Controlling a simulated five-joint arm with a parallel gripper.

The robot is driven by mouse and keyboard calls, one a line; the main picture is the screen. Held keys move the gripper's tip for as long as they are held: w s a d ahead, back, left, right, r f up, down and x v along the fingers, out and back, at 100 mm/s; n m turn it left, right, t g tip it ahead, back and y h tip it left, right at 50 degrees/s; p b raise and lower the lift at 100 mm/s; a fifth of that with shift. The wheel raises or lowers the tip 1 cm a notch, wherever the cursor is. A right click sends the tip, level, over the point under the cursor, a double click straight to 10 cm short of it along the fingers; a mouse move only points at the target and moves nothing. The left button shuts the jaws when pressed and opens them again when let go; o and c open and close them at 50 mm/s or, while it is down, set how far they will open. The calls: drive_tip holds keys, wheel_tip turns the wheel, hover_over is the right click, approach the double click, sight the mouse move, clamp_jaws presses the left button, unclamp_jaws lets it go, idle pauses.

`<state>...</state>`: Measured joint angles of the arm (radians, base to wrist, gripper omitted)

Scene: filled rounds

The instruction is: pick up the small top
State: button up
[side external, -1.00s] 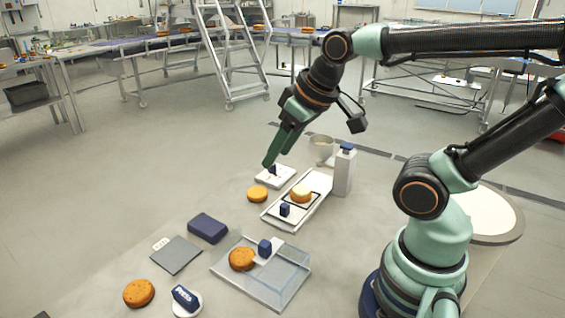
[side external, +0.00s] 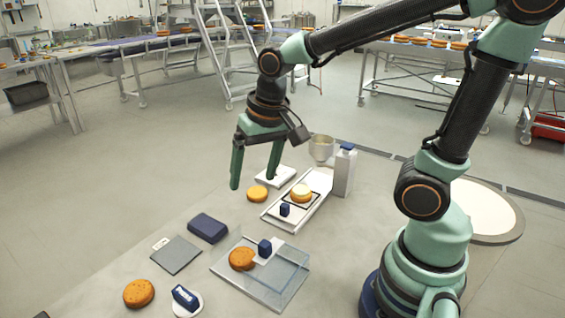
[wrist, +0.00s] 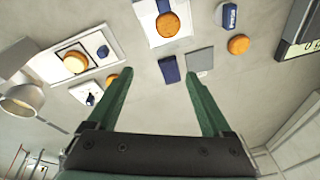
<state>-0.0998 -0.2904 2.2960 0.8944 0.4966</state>
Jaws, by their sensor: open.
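A small orange-brown round (side external: 257,193), which I take to be the small top, lies flat on the surface beside the white tray. In the wrist view the small top (wrist: 113,81) is just left of the left fingertip. My gripper (side external: 254,184) is open and points down, its fingers apart on either side of the round in the side view. The fingers are above the surface and hold nothing. I cannot tell the exact height of the tips over the round.
A white tray (side external: 270,216) holds a filled round (side external: 301,192) and a blue knob. Bottle (side external: 343,175) and metal cup (side external: 320,148) stand right. A navy block (side external: 208,228), clear tray (side external: 278,292) and other rounds lie in front.

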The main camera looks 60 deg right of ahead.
sight(242, 255)
drive_tip(key=a+f+m+g, duration=0.1)
drive_tip(key=f, duration=0.5)
drive_tip(key=w+a+f+m+g, duration=0.1)
drive_tip(key=f+m, duration=0.1)
drive_tip(key=f, duration=0.5)
drive_tip(key=w+a+f+m, duration=0.1)
drive_tip(key=f, duration=0.5)
drive_tip(key=shift+a+f+g, duration=0.3)
drive_tip(key=shift+f+g, duration=0.05)
drive_tip(key=shift+g, duration=0.05)
drive_tip(key=c, duration=0.5)
